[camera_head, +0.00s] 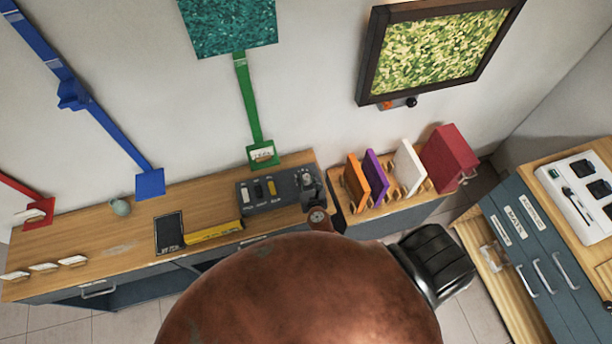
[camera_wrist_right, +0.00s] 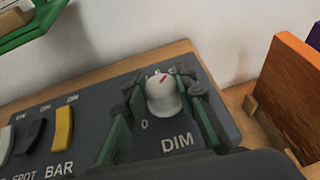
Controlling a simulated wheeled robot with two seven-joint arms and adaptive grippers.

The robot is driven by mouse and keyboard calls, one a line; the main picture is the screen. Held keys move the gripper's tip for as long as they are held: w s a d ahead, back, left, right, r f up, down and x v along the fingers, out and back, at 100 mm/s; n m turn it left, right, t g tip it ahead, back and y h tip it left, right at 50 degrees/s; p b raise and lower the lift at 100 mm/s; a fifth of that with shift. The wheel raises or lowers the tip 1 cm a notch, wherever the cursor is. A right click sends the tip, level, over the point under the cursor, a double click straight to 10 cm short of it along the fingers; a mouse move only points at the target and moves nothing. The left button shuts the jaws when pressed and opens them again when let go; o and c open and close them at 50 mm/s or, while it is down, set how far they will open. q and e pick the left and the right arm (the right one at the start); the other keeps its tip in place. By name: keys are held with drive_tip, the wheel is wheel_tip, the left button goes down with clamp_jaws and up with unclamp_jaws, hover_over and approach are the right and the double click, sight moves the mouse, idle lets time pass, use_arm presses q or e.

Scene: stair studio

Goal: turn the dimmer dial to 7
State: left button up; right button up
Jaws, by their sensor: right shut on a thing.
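The dimmer dial (camera_wrist_right: 163,97) is a pale round knob with a red pointer mark, above the label DIM, in the right wrist view. Its pointer leans up and to the right. A 0 shows at its lower left; most other scale marks are hidden or too small to read. My right gripper (camera_wrist_right: 163,103) is shut on the dial, a green-padded finger at either side. In the head view my right gripper (camera_head: 311,184) is at the right end of the dark control panel (camera_head: 247,200). My left gripper is not in view.
A black switch (camera_wrist_right: 31,134) and a yellow switch (camera_wrist_right: 63,127) are left of the dial. The panel stands on a wooden worktop (camera_head: 65,228) against the wall. Orange (camera_head: 356,181), purple (camera_head: 376,174) and white (camera_head: 407,167) boards stand to its right.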

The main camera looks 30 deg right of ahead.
drive_tip(key=shift+m+h, duration=0.4)
drive_tip(key=shift+h, duration=0.1)
drive_tip(key=o, duration=1.2)
drive_tip(key=shift+c, duration=0.2)
drive_tip(key=v, duration=1.2)
drive_tip(key=shift+r, duration=0.25)
drive_tip(key=shift+w+d, duration=0.1)
